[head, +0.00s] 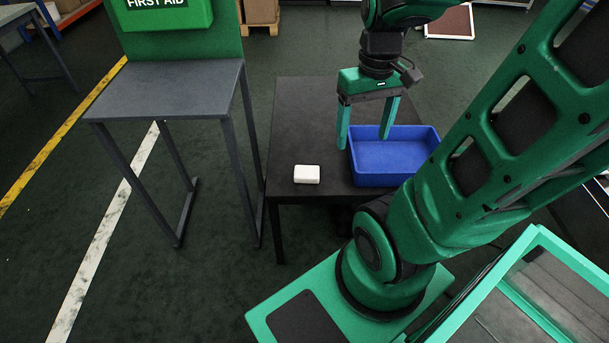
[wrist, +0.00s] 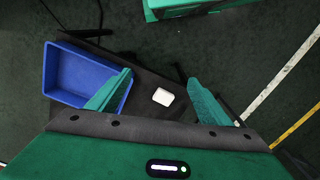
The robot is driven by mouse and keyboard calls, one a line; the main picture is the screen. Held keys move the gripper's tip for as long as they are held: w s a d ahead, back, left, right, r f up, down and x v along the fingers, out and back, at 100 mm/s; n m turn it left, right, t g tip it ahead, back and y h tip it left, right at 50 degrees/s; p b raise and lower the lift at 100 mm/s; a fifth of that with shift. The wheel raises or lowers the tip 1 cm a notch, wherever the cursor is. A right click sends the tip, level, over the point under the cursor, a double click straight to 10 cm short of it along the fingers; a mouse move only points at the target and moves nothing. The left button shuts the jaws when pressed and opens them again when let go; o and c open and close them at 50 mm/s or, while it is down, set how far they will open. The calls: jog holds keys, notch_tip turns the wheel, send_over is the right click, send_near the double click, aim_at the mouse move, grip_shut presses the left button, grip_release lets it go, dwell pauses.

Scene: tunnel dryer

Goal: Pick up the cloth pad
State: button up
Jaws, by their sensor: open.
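The cloth pad (head: 307,174) is a small white rounded block lying flat near the front left of a low black table (head: 300,110). It also shows in the wrist view (wrist: 163,97), between my two fingers as seen from above. My gripper (head: 364,143) is open and empty, with green fingers pointing down. It hangs above the table, to the right of the pad and behind it in the head view. Its left finger is near the left edge of the blue bin. The gripper is apart from the pad.
An empty blue bin (head: 394,181) stands on the table right of the pad; it also shows in the wrist view (wrist: 50,72). A taller grey table (head: 172,90) stands to the left, with a green first aid box (head: 160,14) behind. The black tabletop around the pad is clear.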

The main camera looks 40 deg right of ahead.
jog(key=w+d+f+n, duration=0.2)
jog(key=w+f+n, duration=0.55)
jog(key=w, duration=0.55)
jog(key=n, duration=0.6)
send_over(308, 171)
notch_tip(308, 171, down, 14)
jog(key=shift+f, duration=5.8)
jog(key=shift+w, duration=0.1)
jog(key=c, duration=1.1)
